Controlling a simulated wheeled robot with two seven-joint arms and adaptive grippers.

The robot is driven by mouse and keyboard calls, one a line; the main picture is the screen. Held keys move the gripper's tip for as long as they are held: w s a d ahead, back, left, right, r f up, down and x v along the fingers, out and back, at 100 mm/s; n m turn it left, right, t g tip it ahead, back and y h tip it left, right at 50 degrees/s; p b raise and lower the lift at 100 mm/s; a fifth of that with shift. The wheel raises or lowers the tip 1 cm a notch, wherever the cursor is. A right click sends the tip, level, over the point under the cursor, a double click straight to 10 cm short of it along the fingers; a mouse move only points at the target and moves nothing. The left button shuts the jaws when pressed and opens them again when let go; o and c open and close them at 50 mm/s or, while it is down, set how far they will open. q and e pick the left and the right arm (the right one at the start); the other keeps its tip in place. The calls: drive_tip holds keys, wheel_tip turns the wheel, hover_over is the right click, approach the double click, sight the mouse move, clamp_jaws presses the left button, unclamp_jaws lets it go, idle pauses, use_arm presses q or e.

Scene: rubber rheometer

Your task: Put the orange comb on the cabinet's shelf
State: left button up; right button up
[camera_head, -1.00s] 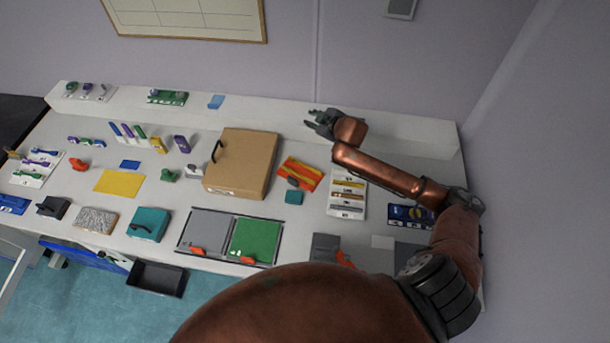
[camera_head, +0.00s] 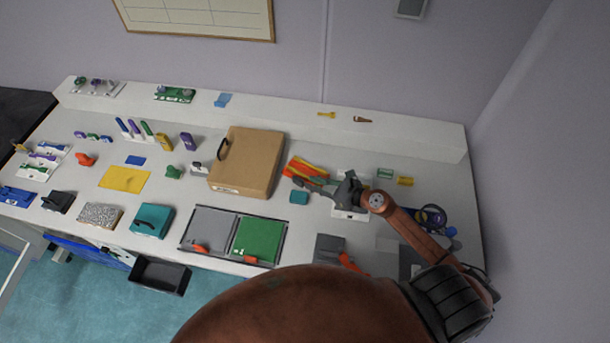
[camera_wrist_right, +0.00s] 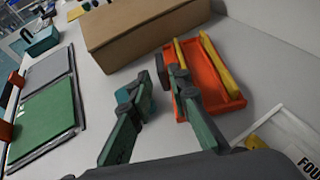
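I cannot clearly pick out an orange comb. An orange tray (camera_head: 304,168) with yellow in it lies right of the brown box; in the wrist view it shows as an orange tray (camera_wrist_right: 208,96) with a yellow bar. A small brown comb-like item (camera_head: 362,119) lies on the long white back shelf (camera_head: 420,138), too small to name surely. Which piece is the cabinet is unclear. My right gripper (camera_head: 312,184) is low over the table beside the tray. In the wrist view its fingers (camera_wrist_right: 158,86) are apart, with nothing clearly held. My left gripper is out of view.
A brown box (camera_head: 245,160) with a black handle stands left of the tray. A teal block (camera_head: 299,197) lies close to my right gripper. A yellow piece (camera_head: 326,114) lies on the back shelf. Grey and green panels (camera_head: 258,237) lie in front.

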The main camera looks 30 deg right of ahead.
sight(300, 180)
drive_tip(key=b+x, duration=0.1)
drive_tip(key=x, duration=0.6)
drive_tip(key=shift+w+a+f, duration=0.2)
drive_tip(key=shift+w+f, duration=0.05)
clamp_jaws()
drive_tip(key=shift+r, duration=0.1)
